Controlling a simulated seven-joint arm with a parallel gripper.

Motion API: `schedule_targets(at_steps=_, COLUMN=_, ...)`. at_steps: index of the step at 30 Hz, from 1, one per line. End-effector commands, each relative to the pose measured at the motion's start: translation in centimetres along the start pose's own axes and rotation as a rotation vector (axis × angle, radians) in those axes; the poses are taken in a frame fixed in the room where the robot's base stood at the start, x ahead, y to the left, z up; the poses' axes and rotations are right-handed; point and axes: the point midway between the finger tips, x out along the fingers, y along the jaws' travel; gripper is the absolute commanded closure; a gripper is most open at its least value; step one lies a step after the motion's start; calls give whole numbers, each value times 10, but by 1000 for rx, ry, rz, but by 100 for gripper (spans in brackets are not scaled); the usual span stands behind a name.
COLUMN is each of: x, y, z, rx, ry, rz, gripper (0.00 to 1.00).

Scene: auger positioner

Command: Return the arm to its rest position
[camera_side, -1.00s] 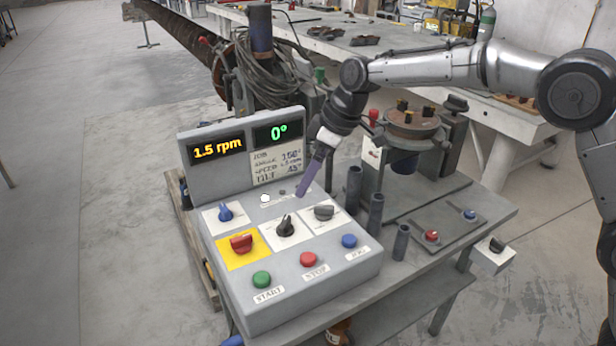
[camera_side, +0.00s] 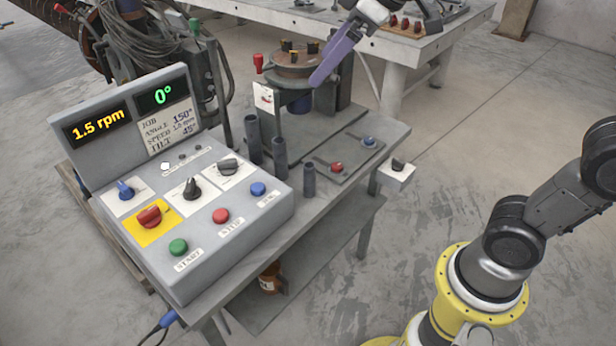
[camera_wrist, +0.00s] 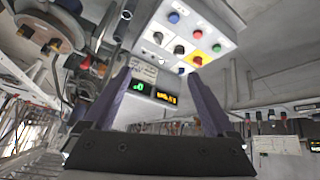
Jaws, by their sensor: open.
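My gripper (camera_side: 319,80) is at the top of the side view, in front of the round positioner table and apart from the control box. In the wrist view my gripper (camera_wrist: 160,75) shows two purple fingers, spread apart with nothing between them. The grey control box (camera_side: 205,265) stands on the bench, with displays reading 1.5 rpm (camera_side: 98,122) and 0° (camera_side: 164,95). It also shows upside down in the wrist view (camera_wrist: 215,25). A job card (camera_side: 167,127) lists angle 150°, speed 1.5 rpm and tilt 45°.
The round positioner table (camera_side: 290,66) stands behind the box, close to my fingers. Dark upright tubes (camera_side: 279,158) and a plate with red and blue buttons (camera_side: 350,150) are on the bench. A small switch box (camera_side: 397,175) juts from its right edge. Open floor lies right of the bench.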

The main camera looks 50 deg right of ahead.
Motion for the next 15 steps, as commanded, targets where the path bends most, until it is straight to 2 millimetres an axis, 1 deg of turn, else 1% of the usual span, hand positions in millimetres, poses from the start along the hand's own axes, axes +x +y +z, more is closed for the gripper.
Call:
schedule_targets(at_steps=1, x=-13, y=-3, z=23, rx=31, ry=4, rz=21, gripper=9)
schedule_targets(at_steps=2, x=-18, y=-5, z=36, rx=52, ry=3, rz=32, gripper=9)
schedule_targets(at_steps=3, x=-24, y=-8, z=54, rx=81, ry=1, rz=46, gripper=9)
schedule_targets(at_steps=5, x=-30, y=-14, z=83, rx=126, ry=-4, rz=67, gripper=9)
schedule_targets(at_steps=6, x=-32, y=-19, z=103, rx=159, ry=-11, rz=80, gripper=9)
schedule_targets(at_steps=7, x=-32, y=-22, z=118, rx=185, ry=-15, rz=90, gripper=9)
schedule_targets(at_steps=9, x=-30, y=-30, z=151, rx=243, ry=-31, rz=109, gripper=9)
schedule_targets(at_steps=12, x=-20, y=-40, z=190, rx=317, ry=-67, rz=125, gripper=9)
schedule_targets(at_steps=15, x=-7, y=-47, z=216, rx=382, ry=-122, rz=126, gripper=9)
